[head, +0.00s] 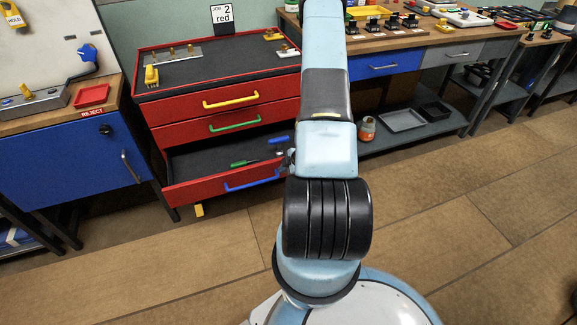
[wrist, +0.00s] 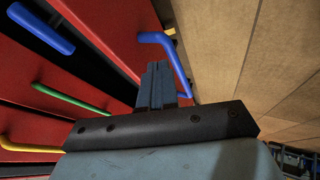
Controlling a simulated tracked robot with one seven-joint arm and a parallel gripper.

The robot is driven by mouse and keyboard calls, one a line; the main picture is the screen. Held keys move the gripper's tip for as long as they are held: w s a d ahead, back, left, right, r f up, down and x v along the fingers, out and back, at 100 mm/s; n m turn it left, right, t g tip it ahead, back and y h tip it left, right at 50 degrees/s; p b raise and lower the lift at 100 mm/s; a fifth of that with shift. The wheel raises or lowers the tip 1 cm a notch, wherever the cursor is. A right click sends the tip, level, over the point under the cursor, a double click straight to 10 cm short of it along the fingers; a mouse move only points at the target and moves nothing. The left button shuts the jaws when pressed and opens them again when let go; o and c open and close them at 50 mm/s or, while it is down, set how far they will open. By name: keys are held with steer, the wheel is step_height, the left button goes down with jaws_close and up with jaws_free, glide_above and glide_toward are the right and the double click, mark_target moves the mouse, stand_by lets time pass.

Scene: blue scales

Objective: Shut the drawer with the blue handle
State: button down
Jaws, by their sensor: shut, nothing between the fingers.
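The red drawer with the blue handle (head: 252,183) is the lowest of the red cabinet (head: 215,85) and stands pulled out in the head view. A green-handled tool (head: 243,163) and a blue item (head: 278,141) show in it. In the wrist view, the drawer's red front and its blue handle (wrist: 176,62) lie just beyond my gripper (wrist: 157,70). My gripper's fingers are shut and empty, close beside the handle; I cannot tell whether they touch it. In the head view my gripper is mostly hidden behind my arm.
The drawers with the yellow handle (head: 231,99) and green handle (head: 234,123) are shut. A blue cabinet (head: 75,160) stands left and a workbench (head: 420,40) right. An orange container (head: 367,128) sits on the bench's lower shelf. The floor in front is clear.

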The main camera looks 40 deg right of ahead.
mark_target(273, 166)
steer(key=shift+w+d+f, duration=0.15)
steer(key=shift+w, duration=0.6)
steer(key=shift+w+d+f, duration=0.1)
steer(key=shift+w+f, duration=0.1)
steer(key=shift+w, duration=0.6)
steer(key=shift+w+d+f, duration=0.15)
steer(key=shift+w, duration=0.6)
